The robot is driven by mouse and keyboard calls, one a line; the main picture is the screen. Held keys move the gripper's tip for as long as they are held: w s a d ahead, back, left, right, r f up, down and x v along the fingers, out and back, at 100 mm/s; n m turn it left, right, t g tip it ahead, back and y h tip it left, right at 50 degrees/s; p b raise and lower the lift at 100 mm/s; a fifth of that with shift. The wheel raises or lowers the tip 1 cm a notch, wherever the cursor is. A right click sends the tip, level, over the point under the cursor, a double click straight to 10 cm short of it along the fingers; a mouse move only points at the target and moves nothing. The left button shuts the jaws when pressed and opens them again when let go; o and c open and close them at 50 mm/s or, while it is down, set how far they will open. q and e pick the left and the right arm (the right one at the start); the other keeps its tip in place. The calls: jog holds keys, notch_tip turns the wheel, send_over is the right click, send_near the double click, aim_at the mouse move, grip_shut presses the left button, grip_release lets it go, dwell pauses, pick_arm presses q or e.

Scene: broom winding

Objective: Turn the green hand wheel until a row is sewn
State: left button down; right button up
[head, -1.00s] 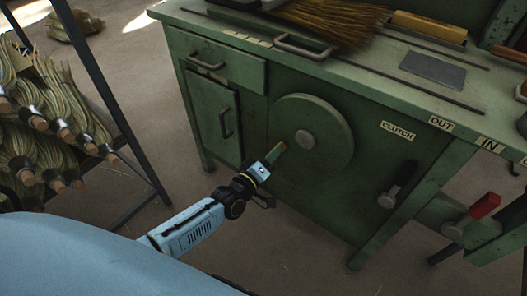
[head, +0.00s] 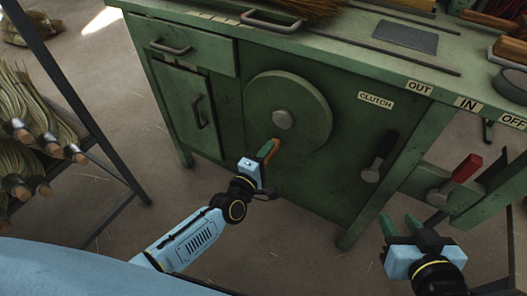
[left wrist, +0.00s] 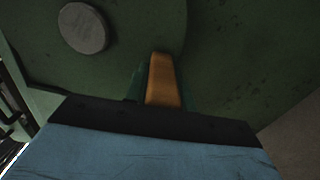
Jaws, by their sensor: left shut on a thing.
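The green hand wheel (head: 300,92) is a round disc with a grey hub (head: 283,119) on the front of the green machine cabinet. My left gripper (head: 266,158) is shut on the wheel's brown handle (head: 272,147), below and slightly left of the hub. In the left wrist view, the orange-brown handle (left wrist: 164,80) stands between the fingers, which are partly hidden, and the hub (left wrist: 83,28) is at upper left. My right gripper (head: 400,226) is at lower right, its green fingers apart and empty.
A clutch lever (head: 378,158) and a red-handled lever (head: 456,178) are right of the wheel. Broom bristles (head: 300,8) and a grey plate (head: 405,37) lie on the cabinet top (head: 340,30). A rack holds bristle bundles (head: 35,115) at left.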

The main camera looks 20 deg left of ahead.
pick_arm(q)
jog(key=shift+s+d+f, duration=0.1)
jog(key=shift+f, duration=0.05)
pick_arm(e)
jog(key=shift+w+r, duration=0.15)
pick_arm(q)
jog(key=c, duration=1.2)
grip_release()
jog(key=shift+o, duration=0.2)
jog(key=shift+s, duration=0.1)
jog(key=p+v, duration=0.3)
jog(key=v, duration=1)
pick_arm(e)
jog(key=s+d+f+g+h, duration=0.2)
jog(key=s+d+f+g, duration=0.3)
jog(key=s+f+g, duration=0.3)
jog(key=s, duration=0.3)
jog(key=shift+s+m+g+h, duration=0.15)
jog(key=shift+m+g+h, duration=0.15)
